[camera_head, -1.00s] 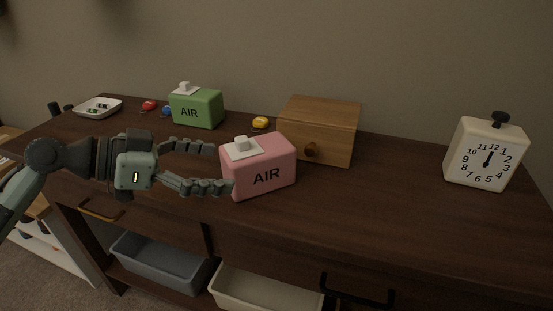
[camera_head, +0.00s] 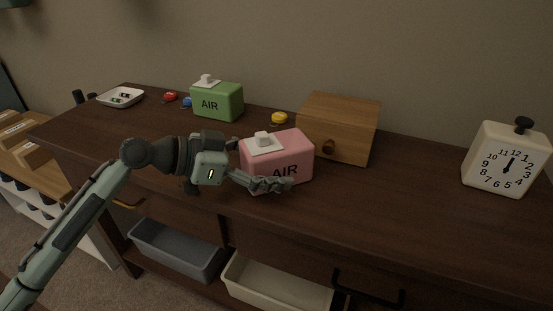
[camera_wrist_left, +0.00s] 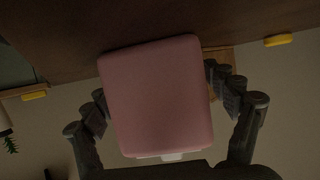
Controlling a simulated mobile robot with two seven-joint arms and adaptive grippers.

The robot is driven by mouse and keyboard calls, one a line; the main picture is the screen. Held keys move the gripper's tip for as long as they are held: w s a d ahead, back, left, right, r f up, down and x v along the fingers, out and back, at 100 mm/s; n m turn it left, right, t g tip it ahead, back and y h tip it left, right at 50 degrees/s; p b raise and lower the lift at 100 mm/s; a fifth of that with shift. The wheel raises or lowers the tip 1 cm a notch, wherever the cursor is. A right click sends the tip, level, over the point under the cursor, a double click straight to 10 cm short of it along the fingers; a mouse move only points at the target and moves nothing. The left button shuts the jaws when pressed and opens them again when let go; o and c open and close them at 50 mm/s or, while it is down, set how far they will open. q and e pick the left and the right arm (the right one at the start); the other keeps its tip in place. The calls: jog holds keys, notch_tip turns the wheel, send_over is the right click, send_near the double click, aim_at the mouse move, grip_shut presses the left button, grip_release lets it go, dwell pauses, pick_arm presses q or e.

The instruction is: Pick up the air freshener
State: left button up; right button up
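The pink air freshener (camera_head: 299,153), a box marked AIR with a white top piece, stands on the dark wooden table. A green air freshener (camera_head: 231,102) of the same shape stands farther back to the left. My left gripper (camera_head: 285,170) is around the pink one from the left. One finger crosses its front face; the other is mostly hidden behind it. In the left wrist view, the pink box (camera_wrist_left: 156,97) fills the middle between the spread fingers. Their tips are close to its sides; contact is unclear. My right gripper is not in view.
A wooden box (camera_head: 350,129) with a round knob stands close right of the pink one. A yellow item (camera_head: 279,118) lies behind. A white clock (camera_head: 503,160) stands far right, a white dish (camera_head: 120,97) far left. The table between wooden box and clock is clear.

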aim_at(256, 142)
pick_arm(q)
jog(key=c, duration=1.1)
jog(key=shift+r, duration=0.15)
